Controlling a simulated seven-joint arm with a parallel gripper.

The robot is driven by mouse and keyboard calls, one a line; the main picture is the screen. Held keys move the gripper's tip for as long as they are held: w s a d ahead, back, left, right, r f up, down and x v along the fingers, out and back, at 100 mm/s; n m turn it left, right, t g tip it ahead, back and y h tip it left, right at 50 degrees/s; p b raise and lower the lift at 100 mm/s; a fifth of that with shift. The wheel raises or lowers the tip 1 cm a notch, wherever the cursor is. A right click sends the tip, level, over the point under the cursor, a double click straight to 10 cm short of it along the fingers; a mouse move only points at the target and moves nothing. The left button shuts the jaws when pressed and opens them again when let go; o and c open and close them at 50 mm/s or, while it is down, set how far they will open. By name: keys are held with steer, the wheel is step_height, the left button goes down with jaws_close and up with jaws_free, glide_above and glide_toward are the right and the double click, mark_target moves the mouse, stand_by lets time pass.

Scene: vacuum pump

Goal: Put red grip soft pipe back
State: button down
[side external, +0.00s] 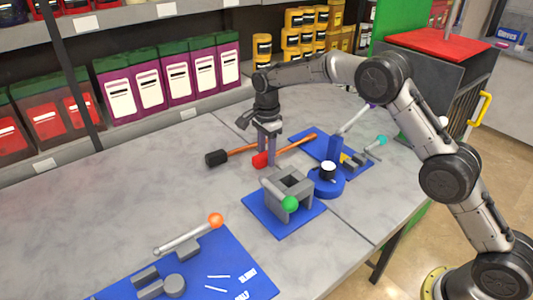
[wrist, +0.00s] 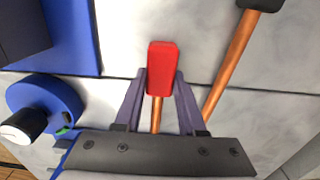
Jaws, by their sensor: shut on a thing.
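The red grip soft pipe (side external: 261,160) has a red block end and an orange shaft that runs back and to the right on the grey table. In the wrist view its red end (wrist: 161,68) lies between my two fingertips, with the orange shaft passing back toward the palm. My gripper (side external: 268,158) points down and is shut on the red end; it also shows in the wrist view (wrist: 160,85). The pipe is at or very near table height; I cannot tell if it is lifted. Part of it is hidden behind my fingers.
A black-ended pipe with an orange shaft (side external: 217,158) lies just beside it. A grey block part with a green ball (side external: 289,203) sits on a blue mat. A blue round base with a white cap (side external: 327,184) stands right.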

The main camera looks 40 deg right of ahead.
steer(key=c, duration=0.5)
jaws_free()
step_height(320, 180, up, 12)
steer(key=shift+r, duration=0.15)
steer(key=shift+r, duration=0.1)
steer(key=s+d+r+n+t, duration=0.1)
steer(key=s+d+r+n, duration=0.1)
steer(key=s+r+n, duration=0.5)
steer(key=s+d+r+n+t, duration=0.15)
steer(key=s+r, duration=0.25)
steer(key=s, duration=0.7)
steer(key=s+d+f+n+t, duration=0.1)
steer(key=s+f+n, duration=0.3)
steer(key=s, duration=0.7)
steer(key=s+d+f+n+t, duration=0.2)
steer(key=s+n, duration=0.3)
steer(key=s, duration=0.6)
steer(key=shift+s+f, duration=0.2)
steer(key=shift+f, duration=0.65)
steer(key=shift+n, duration=0.25)
